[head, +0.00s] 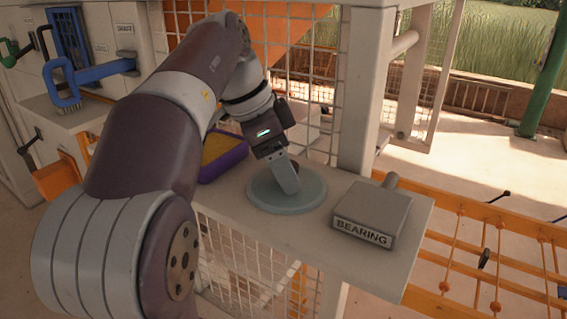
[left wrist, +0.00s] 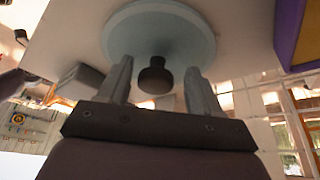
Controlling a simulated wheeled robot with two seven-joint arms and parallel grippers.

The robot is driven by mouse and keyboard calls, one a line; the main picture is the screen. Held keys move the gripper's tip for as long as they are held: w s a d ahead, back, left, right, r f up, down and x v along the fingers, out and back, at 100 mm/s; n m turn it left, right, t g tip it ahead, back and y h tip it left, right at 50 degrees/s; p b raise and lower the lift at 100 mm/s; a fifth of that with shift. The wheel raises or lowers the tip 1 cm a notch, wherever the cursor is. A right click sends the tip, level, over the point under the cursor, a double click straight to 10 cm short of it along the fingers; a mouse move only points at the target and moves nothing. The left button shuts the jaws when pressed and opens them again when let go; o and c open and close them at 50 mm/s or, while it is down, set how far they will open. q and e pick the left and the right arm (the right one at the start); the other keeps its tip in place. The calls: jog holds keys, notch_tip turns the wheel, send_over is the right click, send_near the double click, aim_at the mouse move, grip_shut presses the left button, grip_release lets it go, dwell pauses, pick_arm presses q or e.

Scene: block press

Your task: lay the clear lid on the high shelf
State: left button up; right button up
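The clear lid (head: 262,197) is a pale, bluish round disc. It lies flat on a grey shelf (head: 320,245). In the left wrist view the lid (left wrist: 160,28) has a dark round knob (left wrist: 155,76) at its middle. My left gripper (head: 289,184) points down over the lid's middle, and its near finger partly hides the knob in the head view. In the left wrist view my left gripper (left wrist: 159,66) is open, with one finger on each side of the knob and a gap on both sides. My right gripper is not in view.
A grey block labelled BEARING (head: 372,212) sits right of the lid. A purple tray with yellow contents (head: 222,158) is at the left. A grey post (head: 362,95) and wire mesh (head: 305,60) stand behind. An orange rail frame (head: 470,270) is at the right.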

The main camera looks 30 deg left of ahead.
pick_arm(q)
jog(key=shift+a, duration=0.1)
jog(key=shift+r, duration=0.35)
jog(key=v, duration=0.2)
jog(key=p+v, duration=0.1)
jog(key=v, duration=0.2)
jog(key=shift+r, duration=0.35)
notch_tip(320, 180, up, 5)
jog(key=p, duration=0.3)
send_over(270, 185)
jog(key=s+a, duration=0.2)
jog(key=shift+w+r+b, duration=0.15)
jog(key=shift+r+b, duration=0.1)
jog(key=shift+b, duration=0.05)
jog(key=shift+d, duration=0.1)
